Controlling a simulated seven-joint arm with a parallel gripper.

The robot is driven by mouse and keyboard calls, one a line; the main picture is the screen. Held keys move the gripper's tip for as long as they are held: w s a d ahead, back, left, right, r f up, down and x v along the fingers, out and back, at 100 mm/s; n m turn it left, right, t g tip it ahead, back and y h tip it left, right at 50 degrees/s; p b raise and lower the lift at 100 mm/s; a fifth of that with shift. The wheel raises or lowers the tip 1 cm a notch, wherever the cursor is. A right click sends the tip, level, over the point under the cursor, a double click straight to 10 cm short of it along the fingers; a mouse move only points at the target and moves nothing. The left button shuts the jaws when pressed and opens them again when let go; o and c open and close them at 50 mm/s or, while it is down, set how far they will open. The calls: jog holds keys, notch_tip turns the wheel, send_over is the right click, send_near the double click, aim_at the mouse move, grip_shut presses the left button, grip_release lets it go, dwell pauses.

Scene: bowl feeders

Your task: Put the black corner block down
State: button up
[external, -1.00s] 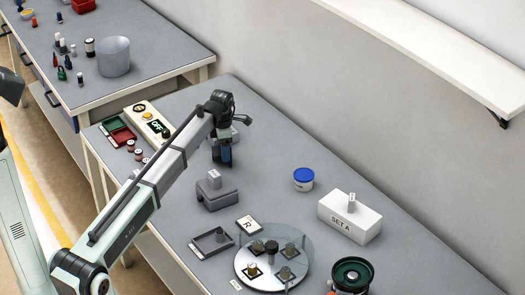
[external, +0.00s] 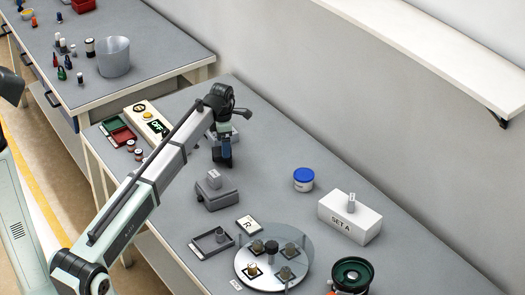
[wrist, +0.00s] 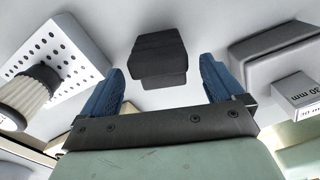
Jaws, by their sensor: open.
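The black corner block (wrist: 158,52) shows in the wrist view, ahead of my gripper (wrist: 160,82) and centred between its two blue fingers. The fingers stand apart, with clear gaps on both sides of the block. The block looks to be on the pale table surface, but its underside is hidden. In the external view my gripper (external: 222,158) points down low over the table, behind a grey box. The block cannot be told apart from the dark fingers there.
The grey box (external: 216,199) with a small "30 mm" block on top stands close to my gripper. A perforated white block (wrist: 62,50) with a ribbed knob is on its other side. A control box (external: 150,122), a blue-lidded tub (external: 303,180) and a round glass plate (external: 300,233) are farther off.

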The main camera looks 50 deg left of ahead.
notch_tip(320, 180, up, 9)
jog(key=shift+r, duration=0.2)
dwell(0.4)
